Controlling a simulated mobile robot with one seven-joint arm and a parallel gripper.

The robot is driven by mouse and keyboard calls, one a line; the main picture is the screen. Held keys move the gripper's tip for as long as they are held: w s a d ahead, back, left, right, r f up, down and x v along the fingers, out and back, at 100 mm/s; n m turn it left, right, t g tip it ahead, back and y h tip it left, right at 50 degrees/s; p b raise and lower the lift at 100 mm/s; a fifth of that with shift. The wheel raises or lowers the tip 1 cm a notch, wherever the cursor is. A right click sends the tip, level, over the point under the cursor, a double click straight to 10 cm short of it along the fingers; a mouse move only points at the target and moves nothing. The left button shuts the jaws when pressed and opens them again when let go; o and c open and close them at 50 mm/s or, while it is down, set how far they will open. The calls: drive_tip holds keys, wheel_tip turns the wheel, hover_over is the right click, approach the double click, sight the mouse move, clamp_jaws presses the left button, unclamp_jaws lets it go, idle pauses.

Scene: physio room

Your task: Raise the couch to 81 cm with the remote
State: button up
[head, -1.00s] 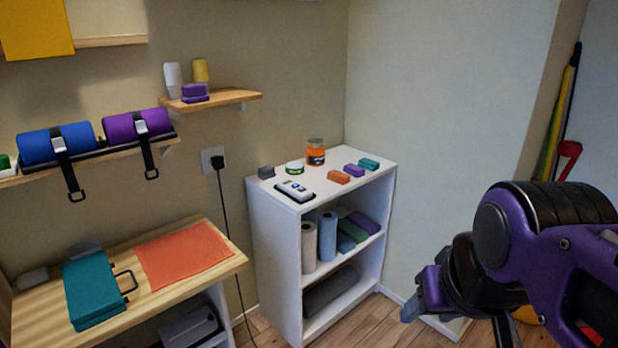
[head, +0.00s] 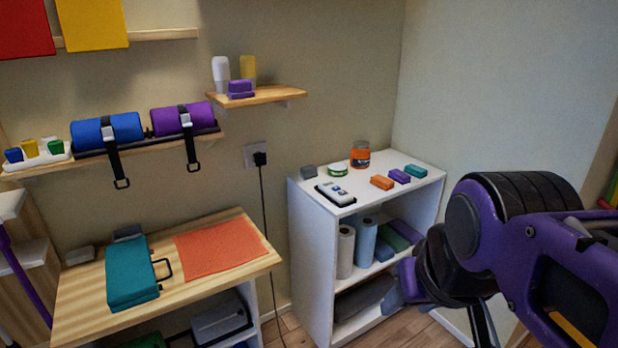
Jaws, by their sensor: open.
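A small white remote with dark and blue buttons (head: 335,193) lies on a black base at the front left of the white shelf unit's top (head: 355,201). My gripper (head: 398,296) is at the right, in front of the shelf unit's lower right side in the picture. It is open, and I see nothing in it. It is apart from the remote, lower and to its right. The fingers are small and partly hidden by my wrist. The couch is not in view.
Near the remote stand a grey block (head: 309,171), a green-white tin (head: 338,170), an orange jar (head: 360,155) and several coloured blocks (head: 382,182). A wooden bench (head: 215,280) holds a teal case (head: 131,272) and an orange cloth (head: 221,246). A black cord (head: 266,215) hangs between.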

clamp_jaws()
idle(1.6)
